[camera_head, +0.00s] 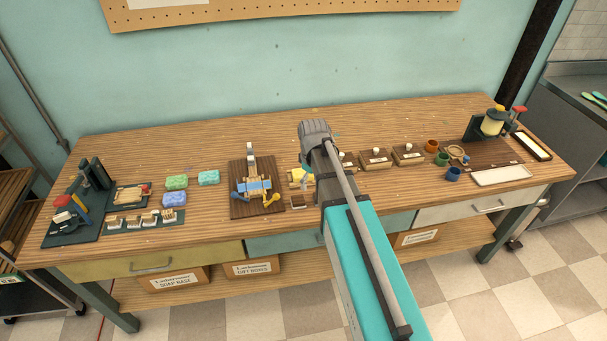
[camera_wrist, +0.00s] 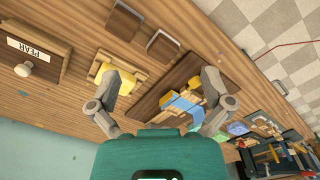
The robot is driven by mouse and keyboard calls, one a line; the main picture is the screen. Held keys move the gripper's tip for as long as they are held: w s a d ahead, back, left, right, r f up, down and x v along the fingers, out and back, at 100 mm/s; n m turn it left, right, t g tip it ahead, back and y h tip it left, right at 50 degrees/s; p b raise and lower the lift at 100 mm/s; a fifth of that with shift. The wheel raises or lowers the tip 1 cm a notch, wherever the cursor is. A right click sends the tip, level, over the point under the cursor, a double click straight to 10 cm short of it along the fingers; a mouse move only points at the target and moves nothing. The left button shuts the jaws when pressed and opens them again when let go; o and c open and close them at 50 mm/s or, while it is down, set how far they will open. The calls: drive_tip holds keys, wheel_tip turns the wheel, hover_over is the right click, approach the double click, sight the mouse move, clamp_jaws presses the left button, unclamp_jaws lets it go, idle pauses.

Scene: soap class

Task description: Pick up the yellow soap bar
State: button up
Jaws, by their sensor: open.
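The yellow soap bar (camera_head: 298,175) lies on a small pale wooden holder on the workbench, just left of my arm's end in the head view. In the wrist view the yellow soap bar (camera_wrist: 102,72) shows beside my left-hand finger, which covers part of it. My gripper (camera_wrist: 168,78) is open and empty above the bench. The gap between its fingers is over bare wood and the edge of a dark board, to the right of the soap. In the head view my own arm hides most of the fingers.
A dark board with a blue and yellow device (camera_head: 256,186) stands close left of the soap. Wooden boxes with knobs (camera_head: 375,157) stand to the right, one labelled PEAR (camera_wrist: 32,48). Green (camera_head: 176,182) and blue (camera_head: 173,199) soaps lie further left. The front bench edge has free room.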

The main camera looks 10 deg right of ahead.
drive_tip(key=w+r+n+p, duration=0.1)
drive_tip(key=w+n, duration=0.9)
drive_tip(key=w, duration=0.6)
drive_tip(key=shift+w+r, duration=0.2)
drive_tip(key=shift+r, duration=0.05)
drive_tip(key=shift+f, duration=0.15)
drive_tip(key=b, duration=0.8)
hover_over(303, 173)
drive_tip(key=f, duration=0.8)
drive_tip(key=shift+w+a+f, duration=0.15)
drive_tip(key=shift+w+f, duration=0.05)
drive_tip(key=shift+w, duration=0.05)
drive_tip(key=shift+s+f+b, duration=0.1)
drive_tip(key=shift+f+b, duration=2.5)
drive_tip(key=shift+b, duration=0.15)
